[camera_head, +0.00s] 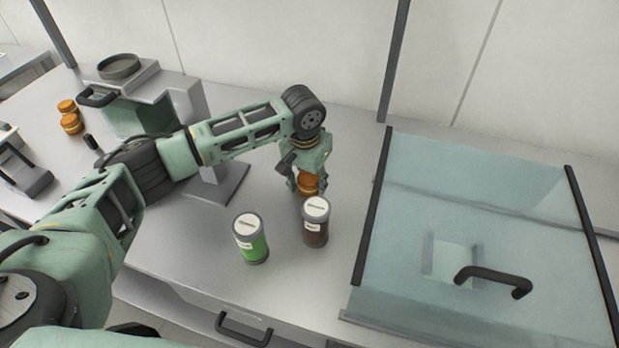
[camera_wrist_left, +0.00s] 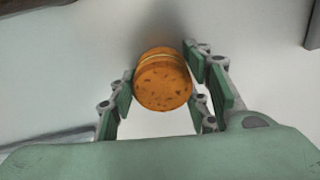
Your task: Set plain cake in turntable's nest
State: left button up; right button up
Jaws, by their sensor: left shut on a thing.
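My left gripper (camera_head: 306,176) points down over the counter and is shut on an orange-brown filled round (camera_head: 308,185), a plain cake by its look. In the left wrist view the cake (camera_wrist_left: 162,86) sits between the green finger pads, with a pale filling line near its top. I cannot tell how far it is above the counter. No turntable can be made out for sure. A grey machine (camera_head: 150,88) at the upper left has a round dark-rimmed dish (camera_head: 119,66) on top. My right gripper is not in view.
A jar with green contents (camera_head: 251,240) and a jar with dark brown contents (camera_head: 315,224) stand in front of the gripper. More orange-brown rounds (camera_head: 70,122) sit at the far left. A glass-covered case (camera_head: 450,240) with a dark handle fills the right. The back wall is close.

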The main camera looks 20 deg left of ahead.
pick_arm(q)
jog(key=o, duration=0.8)
jog(key=shift+f, duration=0.1)
